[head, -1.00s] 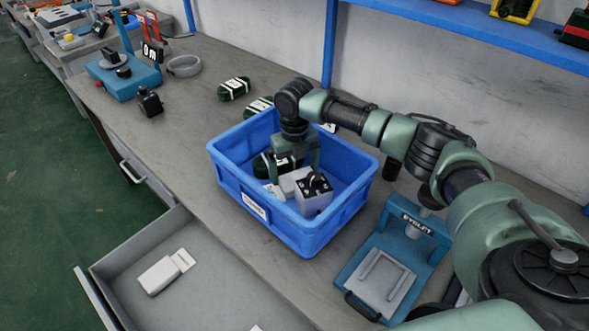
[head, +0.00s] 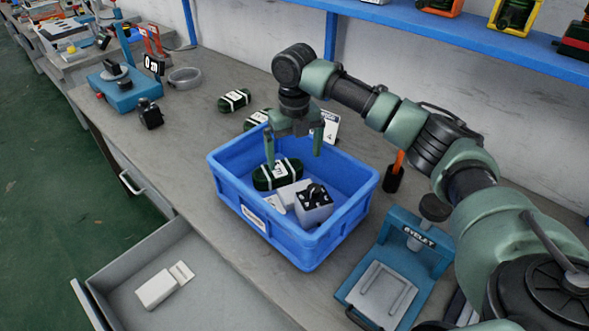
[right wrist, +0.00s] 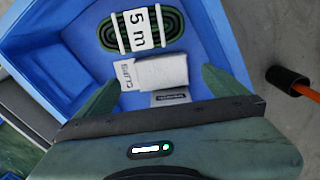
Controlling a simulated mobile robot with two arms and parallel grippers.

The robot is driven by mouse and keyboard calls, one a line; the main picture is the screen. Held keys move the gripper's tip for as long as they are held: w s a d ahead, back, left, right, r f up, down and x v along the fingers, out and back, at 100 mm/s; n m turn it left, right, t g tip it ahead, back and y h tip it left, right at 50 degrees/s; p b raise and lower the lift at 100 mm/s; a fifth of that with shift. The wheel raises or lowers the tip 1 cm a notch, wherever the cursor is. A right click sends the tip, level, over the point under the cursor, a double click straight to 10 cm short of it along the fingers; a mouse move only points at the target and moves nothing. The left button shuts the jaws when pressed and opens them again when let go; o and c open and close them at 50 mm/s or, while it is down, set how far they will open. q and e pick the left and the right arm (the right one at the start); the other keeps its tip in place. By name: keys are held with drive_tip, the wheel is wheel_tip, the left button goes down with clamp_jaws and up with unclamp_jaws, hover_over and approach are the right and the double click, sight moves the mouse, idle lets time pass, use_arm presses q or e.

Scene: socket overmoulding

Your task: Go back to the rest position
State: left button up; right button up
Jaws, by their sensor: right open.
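My right gripper (head: 293,158) is open and empty above the blue crate (head: 232,193). Its two green fingers are spread, and in the right wrist view (right wrist: 157,92) they also stand apart with nothing between them. In the crate lie a dark green cable coil (head: 277,174), a white box (head: 290,190) and a grey-white block with a black top (head: 314,205). In the right wrist view the coil's label (right wrist: 140,30) reads "5 m" and the white box (right wrist: 158,72) lies below the fingers' line. My left gripper is not in view.
A blue eyelet press (head: 410,245) stands right of the crate. An orange-handled tool in a black holder (head: 394,180) stands behind it. More green coils (head: 234,100) lie at the back. An open drawer (head: 195,270) holds a white box. A blue shelf (head: 440,33) runs above.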

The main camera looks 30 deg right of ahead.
drive_tip(key=shift+r, duration=0.95)
